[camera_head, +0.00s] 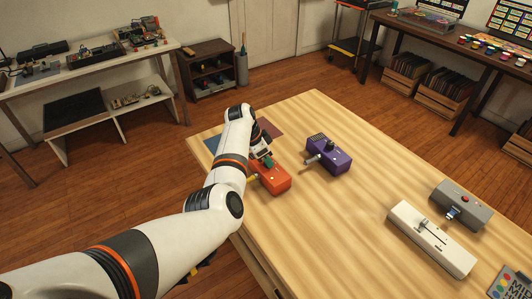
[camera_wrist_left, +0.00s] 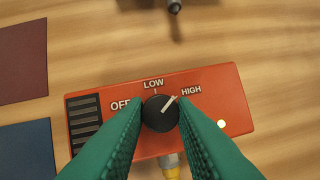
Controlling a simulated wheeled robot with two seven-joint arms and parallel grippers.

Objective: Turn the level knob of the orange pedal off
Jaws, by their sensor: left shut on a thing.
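The orange pedal (camera_head: 274,181) lies on the wooden table near its left edge, partly hidden by my left arm in the head view. In the left wrist view the orange pedal (camera_wrist_left: 235,100) shows OFF, LOW and HIGH labels around a black level knob (camera_wrist_left: 160,114). The knob's white pointer line aims up and right, at HIGH. A small pale light glows right of the knob. My left gripper (camera_head: 267,160) is over the pedal, its green fingers (camera_wrist_left: 161,104) shut on the knob from both sides.
A purple pedal (camera_head: 330,154) stands close by, right of the orange one. A white slider box (camera_head: 431,240) and a grey box (camera_head: 462,205) sit at the right. Red and blue mats (camera_wrist_left: 25,150) lie beside the orange pedal. The table's middle is clear.

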